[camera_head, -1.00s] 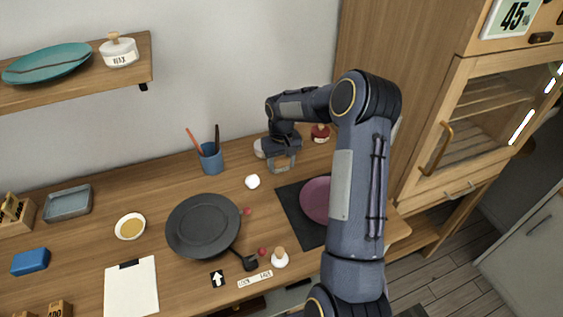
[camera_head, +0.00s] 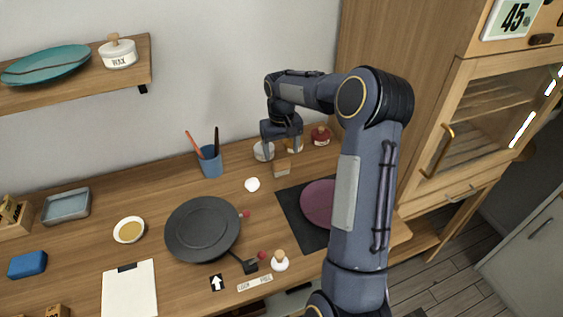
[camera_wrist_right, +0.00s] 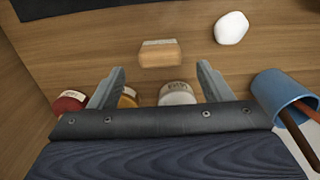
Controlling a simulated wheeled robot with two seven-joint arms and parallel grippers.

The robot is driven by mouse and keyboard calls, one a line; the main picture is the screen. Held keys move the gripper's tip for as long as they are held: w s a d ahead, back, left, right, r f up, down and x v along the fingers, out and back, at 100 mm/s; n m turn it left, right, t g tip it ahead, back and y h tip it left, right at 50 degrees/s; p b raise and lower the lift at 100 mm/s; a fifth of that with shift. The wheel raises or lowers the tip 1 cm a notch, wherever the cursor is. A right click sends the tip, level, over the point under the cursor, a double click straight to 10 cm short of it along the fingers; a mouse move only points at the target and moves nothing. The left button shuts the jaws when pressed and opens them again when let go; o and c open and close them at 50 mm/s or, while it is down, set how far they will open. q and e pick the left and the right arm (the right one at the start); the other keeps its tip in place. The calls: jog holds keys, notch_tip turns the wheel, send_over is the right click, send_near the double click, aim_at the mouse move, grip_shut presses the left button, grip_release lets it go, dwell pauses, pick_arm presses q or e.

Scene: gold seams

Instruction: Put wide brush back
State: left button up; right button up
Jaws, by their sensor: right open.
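A small tan wooden block-like piece with a pale strip along one edge (camera_head: 282,170) rests on the worktop; it may be the wide brush, but I cannot be sure. It also shows in the right wrist view (camera_wrist_right: 160,55). My right gripper (camera_head: 283,153) points down just behind it, fingers apart and empty. In the right wrist view the open fingers (camera_wrist_right: 160,70) stand either side of the piece, which lies beyond their tips. A blue cup (camera_head: 210,163) left of the gripper holds a reddish stick and a dark one. My left gripper is out of view.
Small jars (camera_wrist_right: 177,94) stand close by the right gripper, with a red jar (camera_head: 320,135) to its right. A white lump (camera_head: 252,184), a dark mat (camera_head: 290,206) with a purple plate (camera_head: 319,203), and a black plate (camera_head: 202,228) lie in front.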

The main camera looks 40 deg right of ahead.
aim_at(281, 161)
jog(key=s+a+r+n+t+y, duration=0.1)
jog(key=s+a+r+t, duration=0.2)
jog(key=s+a+r, duration=0.9)
jog(key=s+a+f+t+y, duration=0.2)
jog(key=s+a, duration=0.8)
jog(key=s, duration=0.5)
jog(key=shift+f+n+t+y, duration=0.3)
jog(key=shift+f+n+y, duration=0.1)
jog(key=shift+f, duration=0.4)
jog(key=shift+c, duration=0.4)
